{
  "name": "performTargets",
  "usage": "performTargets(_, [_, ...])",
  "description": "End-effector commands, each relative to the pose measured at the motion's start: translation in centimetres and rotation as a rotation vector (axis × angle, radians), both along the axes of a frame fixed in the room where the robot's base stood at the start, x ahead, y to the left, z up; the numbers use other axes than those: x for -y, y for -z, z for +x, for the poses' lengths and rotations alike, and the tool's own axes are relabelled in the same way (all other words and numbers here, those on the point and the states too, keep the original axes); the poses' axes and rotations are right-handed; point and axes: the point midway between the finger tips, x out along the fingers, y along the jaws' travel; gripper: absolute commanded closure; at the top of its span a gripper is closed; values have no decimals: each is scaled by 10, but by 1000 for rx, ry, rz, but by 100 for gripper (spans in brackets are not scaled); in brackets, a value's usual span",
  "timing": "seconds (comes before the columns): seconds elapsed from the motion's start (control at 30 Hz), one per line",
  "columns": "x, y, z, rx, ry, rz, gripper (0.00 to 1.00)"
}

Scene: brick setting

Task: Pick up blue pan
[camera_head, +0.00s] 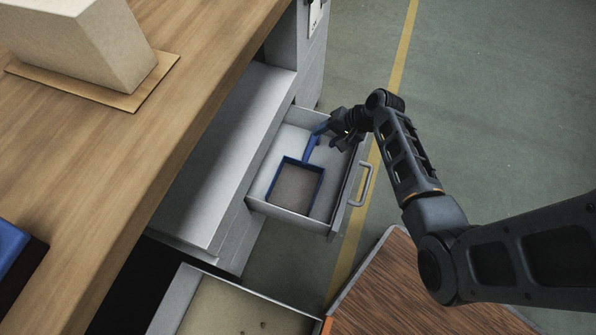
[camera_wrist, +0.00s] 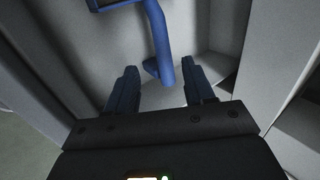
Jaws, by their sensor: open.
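The blue pan (camera_head: 295,185) lies in an open grey drawer (camera_head: 259,198), its square tray toward the front of the picture and its handle pointing up and right. In the wrist view the blue handle (camera_wrist: 160,45) comes down from the top, and its end lies just beyond and between my fingertips. My gripper (camera_head: 330,136) is over the far end of the drawer, at the handle's end. In the wrist view my gripper (camera_wrist: 160,82) is open, one finger on each side of the handle's line. Only an edge of the pan's tray shows at the top there.
The drawer walls stand close around my gripper, and a handle (camera_head: 361,184) sticks out on the drawer's front. A wooden worktop (camera_head: 165,120) with a beige block (camera_head: 85,45) is at left. A second open drawer (camera_head: 185,290) is at the bottom. Green floor lies at right.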

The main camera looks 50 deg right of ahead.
Motion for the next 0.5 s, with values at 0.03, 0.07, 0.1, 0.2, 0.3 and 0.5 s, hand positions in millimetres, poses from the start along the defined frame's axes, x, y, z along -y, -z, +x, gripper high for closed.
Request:
performTargets(0.03, [1,5,2,1,1,4,47])
performTargets(0.07, [1,6,3,1,1,6,47])
performTargets(0.1, [1,8,5,0,1,8,47])
performTargets(0.2, [-2,17,11,0,1,8,47])
performTargets(0.3, [-4,25,15,-1,0,7,47])
performTargets(0.5, [-13,45,30,0,-1,6,47])
